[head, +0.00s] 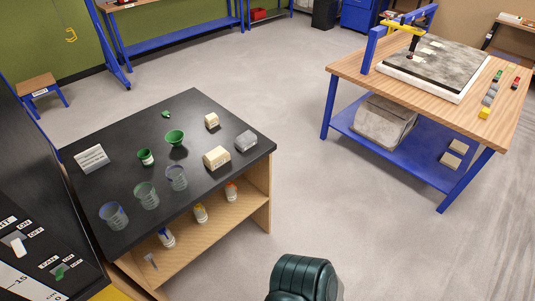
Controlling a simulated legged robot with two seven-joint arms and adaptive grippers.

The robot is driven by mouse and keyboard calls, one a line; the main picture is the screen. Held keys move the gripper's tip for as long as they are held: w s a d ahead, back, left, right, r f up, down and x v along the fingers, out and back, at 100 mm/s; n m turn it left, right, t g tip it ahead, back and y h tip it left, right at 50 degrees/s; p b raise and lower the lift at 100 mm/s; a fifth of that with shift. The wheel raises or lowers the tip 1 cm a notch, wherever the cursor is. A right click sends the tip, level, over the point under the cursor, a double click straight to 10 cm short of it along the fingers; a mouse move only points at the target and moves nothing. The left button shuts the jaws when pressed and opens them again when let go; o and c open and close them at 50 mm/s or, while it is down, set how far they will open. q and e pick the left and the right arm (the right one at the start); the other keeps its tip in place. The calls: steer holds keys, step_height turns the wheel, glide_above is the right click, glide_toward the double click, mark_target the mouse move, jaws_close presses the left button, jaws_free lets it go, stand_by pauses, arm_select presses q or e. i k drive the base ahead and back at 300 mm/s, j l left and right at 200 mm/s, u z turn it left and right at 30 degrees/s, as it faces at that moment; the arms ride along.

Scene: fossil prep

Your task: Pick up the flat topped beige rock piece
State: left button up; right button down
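Two beige rock pieces are on the black table top (110,225). The smaller beige piece (211,120) is near the back right, and the larger beige piece (217,157) is nearer the right edge. Both look blocky with fairly flat tops; at this size I cannot tell for sure which one is the flat topped piece. A grey rock piece (246,140) lies to the right of the larger one, apart from it. Neither gripper is in view. A dark green rounded part of mine shows at the bottom edge.
Green bowl (175,138), green-and-white cup (146,157), clear beakers (146,195) and a white ridged block (92,158) share the table top. Small bottles (200,213) stand on its lower shelf. A wooden workbench (345,68) stands right. Grey floor (310,180) between is clear.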

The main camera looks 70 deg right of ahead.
mark_target(218, 156)
steer(key=z, duration=1.75)
steer(key=i+l, duration=0.65)
steer(key=l, duration=0.15)
steer(key=k+z, duration=0.05)
